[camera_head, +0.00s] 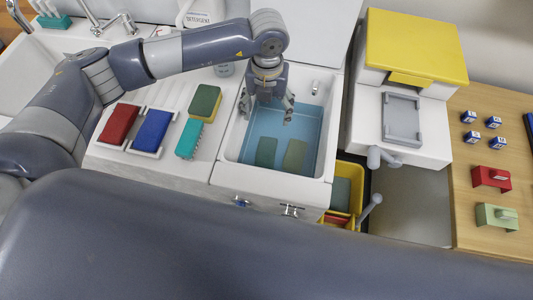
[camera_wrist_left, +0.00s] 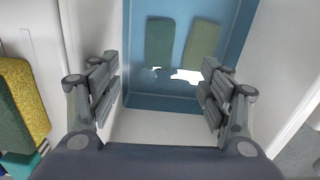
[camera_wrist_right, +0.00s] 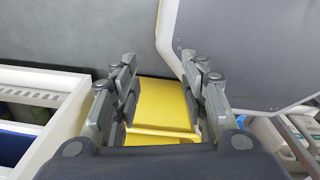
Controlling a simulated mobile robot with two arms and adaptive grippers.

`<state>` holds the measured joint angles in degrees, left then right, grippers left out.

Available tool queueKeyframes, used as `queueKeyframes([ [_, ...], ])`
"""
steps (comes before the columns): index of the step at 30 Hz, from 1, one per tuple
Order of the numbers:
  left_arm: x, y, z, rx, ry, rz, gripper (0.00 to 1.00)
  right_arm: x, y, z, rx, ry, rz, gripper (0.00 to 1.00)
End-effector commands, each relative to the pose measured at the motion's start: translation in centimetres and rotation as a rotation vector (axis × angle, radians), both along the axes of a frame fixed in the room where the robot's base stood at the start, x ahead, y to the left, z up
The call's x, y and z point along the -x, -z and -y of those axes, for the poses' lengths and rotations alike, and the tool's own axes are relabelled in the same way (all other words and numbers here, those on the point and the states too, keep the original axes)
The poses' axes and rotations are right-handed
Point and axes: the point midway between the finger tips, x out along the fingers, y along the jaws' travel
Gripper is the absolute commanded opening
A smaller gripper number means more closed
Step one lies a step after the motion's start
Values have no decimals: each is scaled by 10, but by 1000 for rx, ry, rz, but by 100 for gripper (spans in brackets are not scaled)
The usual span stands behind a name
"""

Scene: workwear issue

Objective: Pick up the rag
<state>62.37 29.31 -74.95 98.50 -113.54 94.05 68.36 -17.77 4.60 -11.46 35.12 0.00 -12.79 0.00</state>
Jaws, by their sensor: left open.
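Two flat green pieces lie side by side in a blue-lined sink basin (camera_head: 248,140): a darker one (camera_head: 265,152) and an olive one (camera_head: 295,156). I cannot tell whether either is the rag. In the left wrist view the darker piece (camera_wrist_left: 159,40) and the olive piece (camera_wrist_left: 201,42) lie beyond the fingertips. My left gripper (camera_head: 272,108) points down over the back of the basin, open and empty, apart from both pieces. My right gripper (camera_wrist_right: 163,85) is open; a yellow object (camera_wrist_right: 162,105) shows between and beyond its fingers.
Red (camera_head: 119,124) and blue (camera_head: 152,130) blocks, a green-yellow sponge (camera_head: 205,102) and a teal brush (camera_head: 190,139) lie left of the basin. A yellow bin (camera_head: 352,172) stands right of it. A yellow-lidded white box (camera_head: 415,45) and wooden table (camera_head: 490,150) are further right.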

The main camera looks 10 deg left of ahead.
Motion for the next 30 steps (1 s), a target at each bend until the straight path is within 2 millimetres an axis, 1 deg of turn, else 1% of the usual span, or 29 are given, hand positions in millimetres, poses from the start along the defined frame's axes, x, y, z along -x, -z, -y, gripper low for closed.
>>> queueKeyframes([
  [1,0,12,0,0,0,0,72,-1,12,0,0,0,2,40],
  [4,0,20,0,0,0,0,72,-6,20,-1,-2,0,9,40],
  [7,0,23,0,0,0,0,72,-13,22,-2,-3,0,19,40],
  [11,0,33,0,-1,-2,-3,72,-17,18,-3,-5,0,28,40],
  [14,2,51,-1,-3,-2,-6,72,-17,13,-3,-5,0,28,40],
  [18,1,82,0,-2,-1,-4,72,-17,7,-3,-5,1,27,40],
  [22,1,107,0,-2,-1,-3,72,-16,4,-3,-4,1,25,40],
  [25,0,119,1,0,-1,-2,72,-15,2,-3,-4,1,23,40],
  [30,0,130,0,-1,0,-1,72,-13,1,-2,-3,1,20,40],
])
